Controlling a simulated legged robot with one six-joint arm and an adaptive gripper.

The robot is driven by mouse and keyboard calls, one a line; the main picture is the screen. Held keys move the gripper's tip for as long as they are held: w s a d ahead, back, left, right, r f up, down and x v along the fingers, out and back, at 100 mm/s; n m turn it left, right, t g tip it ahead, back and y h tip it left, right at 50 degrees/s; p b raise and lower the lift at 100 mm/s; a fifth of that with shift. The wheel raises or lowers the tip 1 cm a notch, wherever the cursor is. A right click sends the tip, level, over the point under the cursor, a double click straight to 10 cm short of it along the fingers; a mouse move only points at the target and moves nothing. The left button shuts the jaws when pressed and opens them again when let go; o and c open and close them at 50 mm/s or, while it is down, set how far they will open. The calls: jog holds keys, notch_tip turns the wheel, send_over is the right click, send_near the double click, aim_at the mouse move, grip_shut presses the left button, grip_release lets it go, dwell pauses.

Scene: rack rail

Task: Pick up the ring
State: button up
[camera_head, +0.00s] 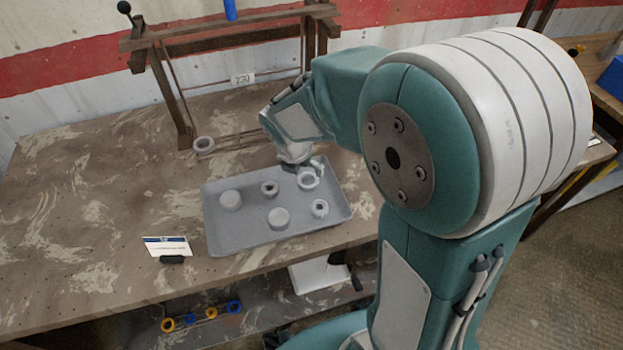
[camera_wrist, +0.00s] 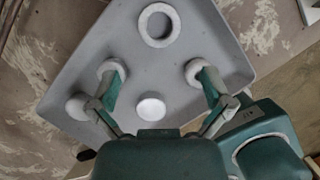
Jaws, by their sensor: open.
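My gripper (camera_head: 306,165) is over this part of the tray in the head view. In the wrist view my gripper (camera_wrist: 157,80) has its two fingers spread apart, with nothing between them. The ring lies beyond the fingertips there. The fingers partly hide two small pale ring-like pieces (camera_wrist: 110,68). Height above the tray cannot be told.
Two solid pale discs (camera_head: 230,201) and two small holed pieces (camera_head: 320,208) share the tray. The table's left part is clear.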

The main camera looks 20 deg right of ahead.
aim_at(308, 183)
jog(key=x, duration=0.7)
jog(key=shift+w+d+f, duration=0.15)
jog(key=shift+w+d, duration=0.15)
jog(key=shift+w+a+f, duration=0.1)
jog(key=shift+f, duration=0.2)
jog(key=shift+c, duration=0.3)
jog(key=c, duration=0.9)
